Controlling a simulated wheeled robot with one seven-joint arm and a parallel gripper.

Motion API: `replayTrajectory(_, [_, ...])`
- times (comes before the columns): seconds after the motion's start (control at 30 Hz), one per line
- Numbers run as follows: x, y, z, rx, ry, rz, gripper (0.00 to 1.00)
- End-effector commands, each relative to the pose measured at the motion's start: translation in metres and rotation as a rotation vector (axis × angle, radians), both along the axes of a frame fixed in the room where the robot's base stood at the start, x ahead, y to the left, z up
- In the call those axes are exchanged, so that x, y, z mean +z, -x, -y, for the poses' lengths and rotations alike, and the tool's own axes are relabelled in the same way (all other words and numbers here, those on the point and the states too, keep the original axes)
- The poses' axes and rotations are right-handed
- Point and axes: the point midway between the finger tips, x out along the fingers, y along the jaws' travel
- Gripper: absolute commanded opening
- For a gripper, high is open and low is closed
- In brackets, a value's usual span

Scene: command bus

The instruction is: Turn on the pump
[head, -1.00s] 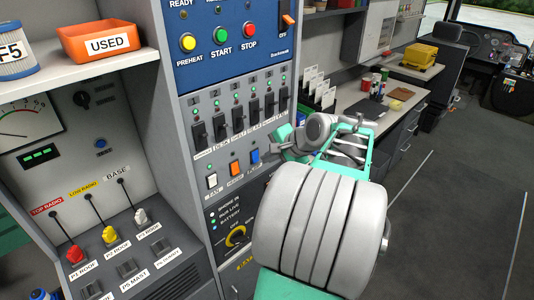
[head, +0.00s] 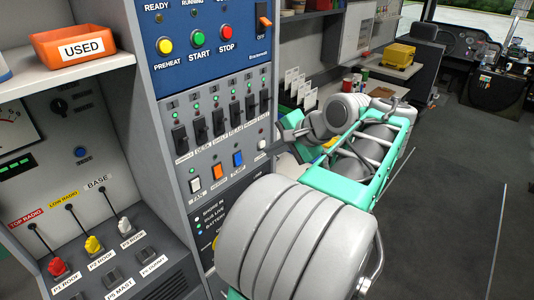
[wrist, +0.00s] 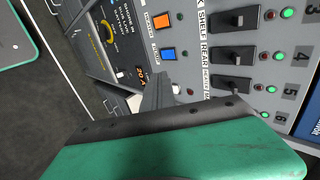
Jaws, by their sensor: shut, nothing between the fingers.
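The rocker switches sit in a row under the breakers on the grey panel: a white one (head: 195,184), an orange one (head: 217,171) and a blue one (head: 238,158). The blue switch, whose small label may read PUMP, also shows in the wrist view (wrist: 168,54), beside the orange one (wrist: 162,20). My gripper (head: 281,137) is shut and empty, just right of the blue switch in the head view. In the wrist view its grey fingers (wrist: 160,82) point towards the panel, just below the blue switch. I cannot tell whether they touch the panel.
Several black breaker switches (head: 208,127) stick out above the rockers. A small white round knob (head: 262,145) is close to my fingers. A console with red, yellow and white levers (head: 93,245) stands at left. The aisle floor (head: 445,215) at right is clear.

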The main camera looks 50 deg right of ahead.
Motion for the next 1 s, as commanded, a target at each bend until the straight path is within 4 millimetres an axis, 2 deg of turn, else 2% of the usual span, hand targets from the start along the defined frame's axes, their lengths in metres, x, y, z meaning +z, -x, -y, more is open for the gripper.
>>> replayTrajectory(0.03, [-0.015, 0.003, 0.001, -0.004, 0.0, 0.016, 0.0])
replayTrajectory(0.2, [-0.035, 0.011, 0.002, -0.005, -0.001, 0.098, 0.0])
replayTrajectory(0.67, [-0.03, 0.016, 0.0, 0.0, -0.004, 0.143, 0.0])
replayTrajectory(0.83, [-0.042, 0.004, -0.001, 0.004, -0.005, 0.143, 0.0])
replayTrajectory(1.0, [-0.059, -0.024, -0.003, 0.005, -0.007, 0.143, 0.0])
